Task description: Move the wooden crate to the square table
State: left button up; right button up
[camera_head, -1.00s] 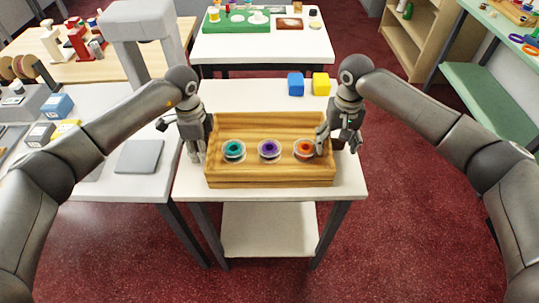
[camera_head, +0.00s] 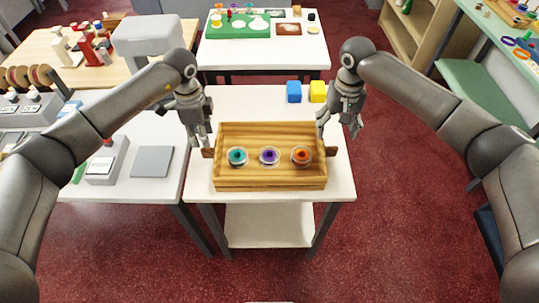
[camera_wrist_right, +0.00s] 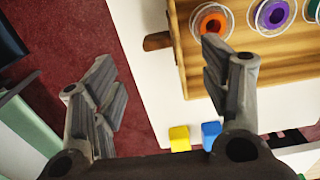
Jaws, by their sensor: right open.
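The wooden crate (camera_head: 270,183) sits level on a small white table (camera_head: 340,185) with a lower shelf. It holds teal (camera_head: 237,156), purple (camera_head: 269,156) and orange (camera_head: 301,155) spools in clear dishes. Brown handles stick out at its left (camera_head: 208,153) and right (camera_head: 332,151) ends. My left gripper (camera_head: 201,140) is just above the left handle; whether its fingers are apart is unclear. My right gripper (camera_head: 338,132) is open and empty above the right handle. In the right wrist view the open fingers (camera_wrist_right: 160,75) are clear of the crate (camera_wrist_right: 190,70) and its handle (camera_wrist_right: 157,41).
Blue (camera_head: 294,91) and yellow (camera_head: 318,92) cubes stand behind the crate on the same table. A white table (camera_head: 310,54) with a green mat is further back. A counter (camera_head: 120,190) with a grey plate (camera_head: 152,161) adjoins at left. Red floor at right is open.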

pick_arm(q)
jog(key=shift+r, duration=0.25)
pick_arm(e)
notch_tip(320, 180, up, 12)
pick_arm(q)
jog(key=shift+s+f, duration=0.1)
pick_arm(e)
jog(key=shift+f, duration=0.15)
dwell(0.5)
